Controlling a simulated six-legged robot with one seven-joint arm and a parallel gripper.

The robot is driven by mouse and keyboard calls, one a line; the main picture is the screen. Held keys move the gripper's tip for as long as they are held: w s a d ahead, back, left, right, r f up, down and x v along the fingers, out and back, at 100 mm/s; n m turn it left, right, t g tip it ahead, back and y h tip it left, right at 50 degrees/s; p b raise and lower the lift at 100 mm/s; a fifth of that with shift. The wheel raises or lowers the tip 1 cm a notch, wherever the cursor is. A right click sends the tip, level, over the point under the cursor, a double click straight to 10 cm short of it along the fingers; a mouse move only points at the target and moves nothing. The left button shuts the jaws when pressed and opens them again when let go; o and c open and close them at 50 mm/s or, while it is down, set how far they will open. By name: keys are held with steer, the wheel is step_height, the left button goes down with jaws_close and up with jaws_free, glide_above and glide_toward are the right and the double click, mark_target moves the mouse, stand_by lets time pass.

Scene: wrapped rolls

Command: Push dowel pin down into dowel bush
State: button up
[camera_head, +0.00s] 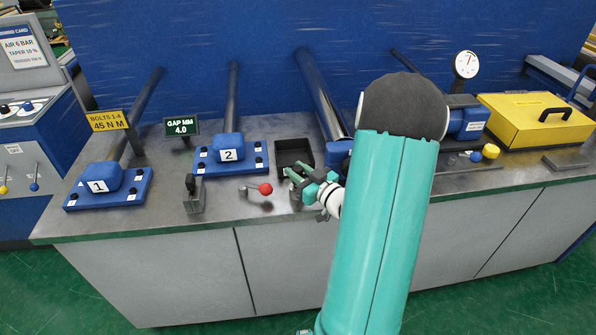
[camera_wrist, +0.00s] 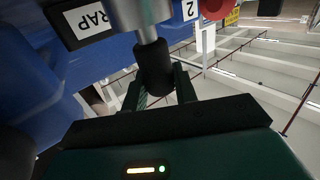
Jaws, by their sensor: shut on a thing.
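My gripper (camera_wrist: 160,85) shows in the wrist view with its two dark green fingers closed around a dark, rounded cylindrical piece (camera_wrist: 153,65), which appears to be the grip of the dowel pin. A grey metal cylinder (camera_wrist: 140,15) meets that piece at the top of the view; I cannot tell whether it is the pin's shank or the bush. A blue body (camera_wrist: 100,55) with a label is right beside them. In the head view my gripper (camera_head: 312,186) is at the bench front, beside the black tray. The held piece is too small to make out there.
Blue blocks marked 1 (camera_head: 98,187) and 2 (camera_head: 231,155) stand at left. A black tray (camera_head: 294,150), a red-knobbed lever (camera_head: 265,189) and a dark upright clamp (camera_head: 193,195) are near. A yellow case (camera_head: 540,120) stands at right. My arm hides the bench middle.

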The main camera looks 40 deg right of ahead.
stand_by(0.3)
steer(key=o, duration=1)
steer(key=s, duration=1.3)
steer(key=shift+s, duration=0.4)
